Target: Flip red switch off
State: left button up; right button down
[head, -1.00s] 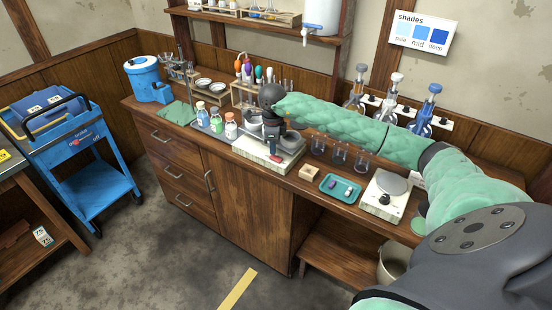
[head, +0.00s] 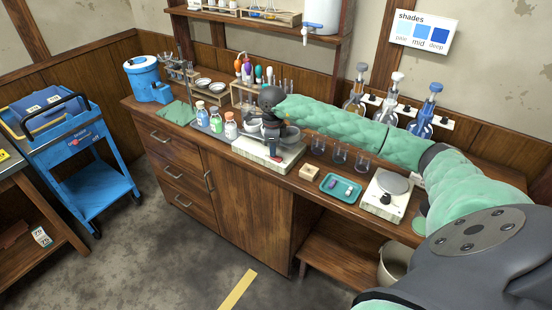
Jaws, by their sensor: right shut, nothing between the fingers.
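My right gripper (head: 273,152) is shut and empty. It points down at the front face of the white hotplate base (head: 256,158) on the bench. A small red spot, likely the red switch (head: 274,158), shows right at its fingertips. The fingers cover part of it, so I cannot tell which way the switch is set or whether they touch it. My left gripper is not in view.
Several small bottles (head: 216,120) stand left of the white base. Glass beakers (head: 340,152), a teal tray (head: 341,188) and a white scale (head: 386,196) stand to its right. A blue cart (head: 103,187) stands on the floor at left.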

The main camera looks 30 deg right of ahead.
jog(key=shift+f, duration=0.3)
jog(key=shift+r, duration=0.1)
dwell(0.3)
jog(key=shift+r+p, duration=0.5)
jog(key=shift+r, duration=2.9)
